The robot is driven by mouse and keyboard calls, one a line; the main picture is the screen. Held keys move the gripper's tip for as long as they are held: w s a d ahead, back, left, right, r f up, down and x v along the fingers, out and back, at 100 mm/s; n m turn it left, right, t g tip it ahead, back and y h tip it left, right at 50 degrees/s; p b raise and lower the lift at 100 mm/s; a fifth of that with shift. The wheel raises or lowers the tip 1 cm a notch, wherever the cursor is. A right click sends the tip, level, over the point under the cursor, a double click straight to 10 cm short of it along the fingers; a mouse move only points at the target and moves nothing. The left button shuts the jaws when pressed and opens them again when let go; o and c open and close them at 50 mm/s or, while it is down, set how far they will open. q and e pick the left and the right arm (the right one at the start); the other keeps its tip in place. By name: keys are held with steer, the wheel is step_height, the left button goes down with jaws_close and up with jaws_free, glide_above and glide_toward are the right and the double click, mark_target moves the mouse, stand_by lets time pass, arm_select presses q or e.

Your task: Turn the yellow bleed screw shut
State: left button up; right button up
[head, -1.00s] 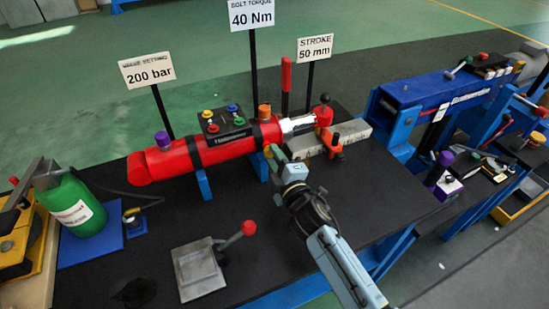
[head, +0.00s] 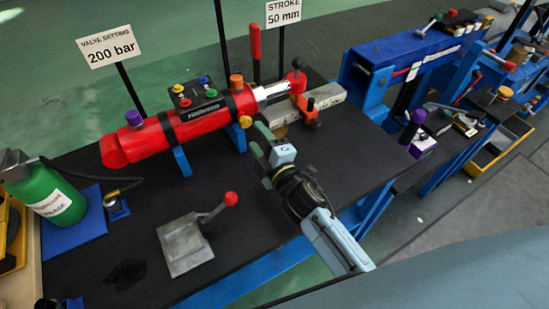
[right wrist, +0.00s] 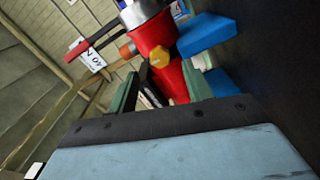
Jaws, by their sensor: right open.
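The yellow bleed screw (head: 245,121) is a small yellow knob on the near side of the red cylinder (head: 160,138), close to its rod end. In the right wrist view it is a yellow faceted head (right wrist: 160,56) on the red body, just beyond the fingers. My right gripper (head: 262,143) is open and empty, a short way in front of and to the right of the screw, apart from it. In the right wrist view its green fingers (right wrist: 160,88) stand spread on either side of the screw's line. My left gripper is out of view.
Coloured caps sit on a black block (head: 193,96) on the cylinder. An orange-red clamp (head: 307,108) and grey block (head: 333,95) stand at the rod end. A grey plate with a red-knobbed lever (head: 185,245) lies nearer. The black bench top (head: 340,150) is clear on the right.

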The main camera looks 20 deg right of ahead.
steer(key=s+d, duration=0.1)
steer(key=s, duration=0.7)
steer(key=shift+s+d, duration=0.35)
